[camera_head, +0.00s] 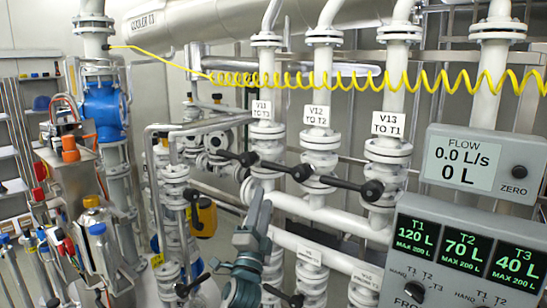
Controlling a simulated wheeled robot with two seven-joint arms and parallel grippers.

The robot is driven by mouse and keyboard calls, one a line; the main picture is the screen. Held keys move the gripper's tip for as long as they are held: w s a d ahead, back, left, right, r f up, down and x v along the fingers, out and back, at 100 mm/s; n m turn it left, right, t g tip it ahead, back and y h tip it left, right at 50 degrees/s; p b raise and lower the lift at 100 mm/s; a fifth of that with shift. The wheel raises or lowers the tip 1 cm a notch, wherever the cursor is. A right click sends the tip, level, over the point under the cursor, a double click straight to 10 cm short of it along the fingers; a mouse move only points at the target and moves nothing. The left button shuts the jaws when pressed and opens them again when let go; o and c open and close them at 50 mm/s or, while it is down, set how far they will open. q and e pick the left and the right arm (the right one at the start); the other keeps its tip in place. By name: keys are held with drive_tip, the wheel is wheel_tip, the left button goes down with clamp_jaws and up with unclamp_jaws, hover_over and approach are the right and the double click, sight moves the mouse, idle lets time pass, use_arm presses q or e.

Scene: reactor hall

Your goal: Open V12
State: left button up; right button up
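The V12 label (317,115) hangs on the middle of three white vertical pipes. Below it is a white flanged valve (320,140). Nothing shows held. My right gripper is not in view.
A coiled yellow hose (340,82) crosses above the labels. A flow display (465,160) and tank panel (465,250) fill the right. Lower valves and pipes stand near my gripper.

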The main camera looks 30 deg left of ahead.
use_arm(q)
drive_tip(key=shift+w, duration=0.15)
drive_tip(key=shift+p+x, duration=3.15)
drive_tip(key=shift+x, duration=5.45)
clamp_jaws()
